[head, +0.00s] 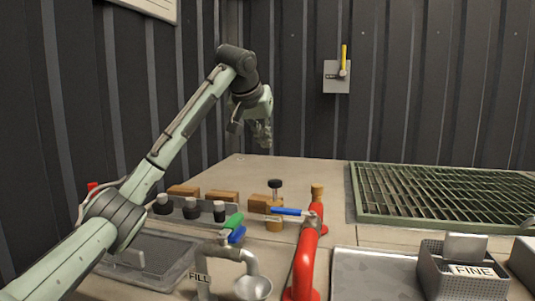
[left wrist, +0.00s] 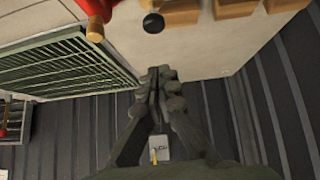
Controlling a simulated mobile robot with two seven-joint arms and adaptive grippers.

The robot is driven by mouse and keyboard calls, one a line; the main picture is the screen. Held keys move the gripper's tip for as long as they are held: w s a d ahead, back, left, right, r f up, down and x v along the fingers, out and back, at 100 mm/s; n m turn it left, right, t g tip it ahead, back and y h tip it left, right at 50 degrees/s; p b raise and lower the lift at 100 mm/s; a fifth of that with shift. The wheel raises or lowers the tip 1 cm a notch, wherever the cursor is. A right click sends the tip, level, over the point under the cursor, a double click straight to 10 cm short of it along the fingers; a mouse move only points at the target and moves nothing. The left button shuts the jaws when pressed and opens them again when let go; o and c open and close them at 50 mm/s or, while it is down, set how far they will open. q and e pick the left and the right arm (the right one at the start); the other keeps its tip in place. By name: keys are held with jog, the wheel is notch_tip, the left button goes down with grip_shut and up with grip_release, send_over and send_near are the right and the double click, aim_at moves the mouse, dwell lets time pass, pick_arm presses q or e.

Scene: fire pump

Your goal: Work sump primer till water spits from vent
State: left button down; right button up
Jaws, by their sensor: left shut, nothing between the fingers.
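A black round knob (head: 275,184) stands on a thin stem above a brass-coloured body (head: 274,223) on the bench; it may be the primer, but I cannot tell for sure. The knob also shows near the top of the left wrist view (left wrist: 153,23). Right of it a red pipe (head: 305,258) rises, with a brass-coloured cap (head: 318,192) near its top and a blue lever (head: 287,211). My left gripper (head: 264,141) is shut and empty, above and behind the knob, apart from it; its closed fingers show in the left wrist view (left wrist: 157,76). No water spray shows.
A green grating (head: 440,195) lies at the back right. A yellow-handled wall switch (head: 337,76) is on the corrugated wall. The back bench is clear.

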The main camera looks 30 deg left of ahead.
pick_arm(q)
send_over(272, 184)
notch_tip(272, 184, down, 6)
jog(key=shift+w+a+f+p, duration=0.15)
jog(key=shift+f+p, duration=0.1)
jog(key=shift+p, duration=0.2)
notch_tip(272, 184, down, 3)
jog(key=shift+r, duration=0.2)
jog(key=shift+f, duration=0.7)
pick_arm(e)
jog(key=shift+g, duration=0.3)
jog(key=s+f, duration=0.2)
jog(key=f, duration=0.2)
jog(key=shift+s+d+f, duration=0.1)
jog(key=shift+s+d, duration=0.25)
jog(key=shift+s, duration=0.05)
pick_arm(q)
jog(key=shift+f, duration=1.75)
